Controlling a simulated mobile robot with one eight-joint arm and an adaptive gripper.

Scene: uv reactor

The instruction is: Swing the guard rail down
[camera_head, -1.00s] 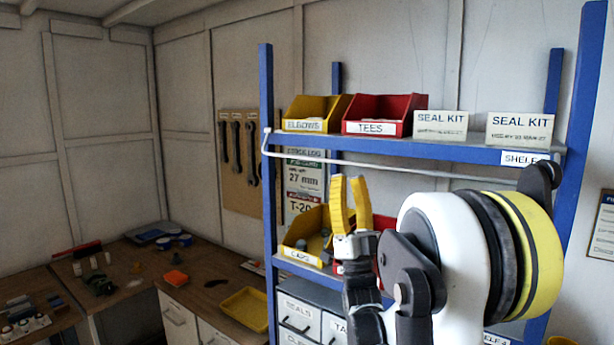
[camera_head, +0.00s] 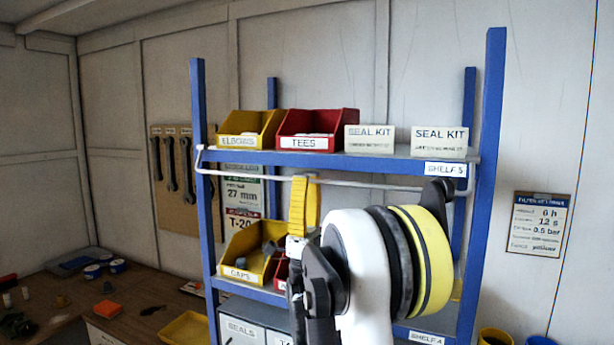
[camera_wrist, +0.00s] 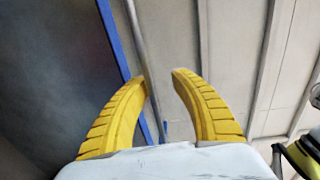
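The guard rail (camera_head: 255,178) is a thin pale bar with bent ends. It runs across the front of the rack just below the edge of the upper shelf (camera_head: 330,160). My gripper (camera_head: 305,180) points up, its yellow fingertips overlapping the rail in the head view. In the wrist view my gripper (camera_wrist: 159,76) is open with a clear gap. The grey rail (camera_wrist: 142,50) runs lengthwise past the left fingertip there; I cannot tell whether they touch. My wrist hides part of the rail's right end.
The blue rack holds a yellow ELBOWS bin (camera_head: 248,130), a red TEES bin (camera_head: 315,130) and white SEAL KIT boxes (camera_head: 439,141) above. A yellow CAPS bin (camera_head: 245,255) sits below, close to my gripper. A workbench (camera_head: 130,320) stands at left.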

